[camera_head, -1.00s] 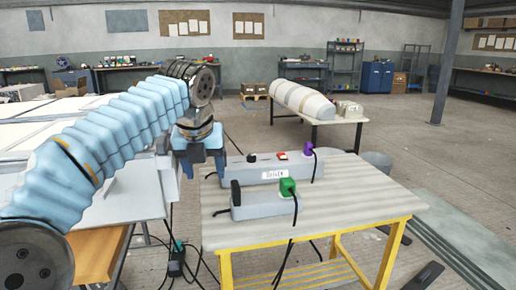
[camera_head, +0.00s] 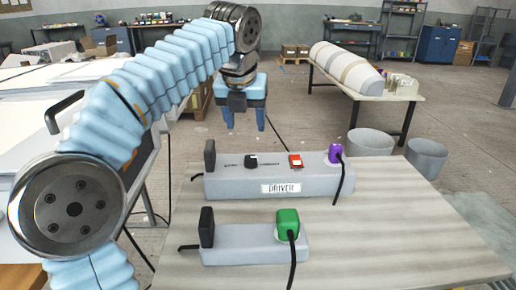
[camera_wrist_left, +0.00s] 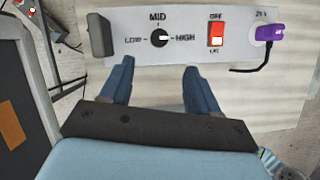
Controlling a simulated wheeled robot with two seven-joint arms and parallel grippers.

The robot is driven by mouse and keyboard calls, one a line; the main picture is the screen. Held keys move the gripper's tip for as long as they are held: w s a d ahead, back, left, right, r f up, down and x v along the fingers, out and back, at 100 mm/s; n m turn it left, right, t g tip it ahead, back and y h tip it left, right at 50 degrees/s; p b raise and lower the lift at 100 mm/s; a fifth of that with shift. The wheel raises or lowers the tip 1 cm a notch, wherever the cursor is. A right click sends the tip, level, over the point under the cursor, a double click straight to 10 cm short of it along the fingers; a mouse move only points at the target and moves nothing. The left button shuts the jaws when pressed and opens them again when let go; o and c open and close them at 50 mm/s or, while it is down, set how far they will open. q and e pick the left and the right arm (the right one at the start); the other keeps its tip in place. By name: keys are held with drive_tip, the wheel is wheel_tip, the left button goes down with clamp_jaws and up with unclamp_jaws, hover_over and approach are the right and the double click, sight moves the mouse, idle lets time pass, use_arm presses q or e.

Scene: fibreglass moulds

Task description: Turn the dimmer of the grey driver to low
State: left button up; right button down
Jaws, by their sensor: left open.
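The grey driver (camera_head: 225,186) is a long box labelled DRIVER on the table. Its dimmer (camera_head: 251,160) is a black knob on the top face. In the left wrist view the dimmer (camera_wrist_left: 159,38) has LOW on its left, MID above and HIGH on its right; its white mark points towards HIGH. My left gripper (camera_head: 246,126) is open and empty, pointing down, above and beyond the knob in the head view. In the left wrist view its fingertips (camera_wrist_left: 157,66) lie apart on either side below the knob, not touching it. My right gripper is not in view.
On the driver are a lit red switch (camera_head: 296,161) and a purple plug (camera_head: 335,153) with a black cable. A smaller grey box (camera_head: 250,249) with a green plug (camera_head: 288,222) lies in front. The table (camera_head: 400,240) is clear at the right.

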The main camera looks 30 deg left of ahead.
sight(251, 157)
use_arm(q)
drive_tip(key=b+x, duration=0.2)
drive_tip(key=x, duration=1)
drive_tip(key=shift+w+a+f+b, duration=0.1)
drive_tip(key=shift+f+b, duration=0.2)
drive_tip(key=shift+f, duration=0.1)
drive_tip(key=c, duration=1)
drive_tip(key=shift+r, duration=0.1)
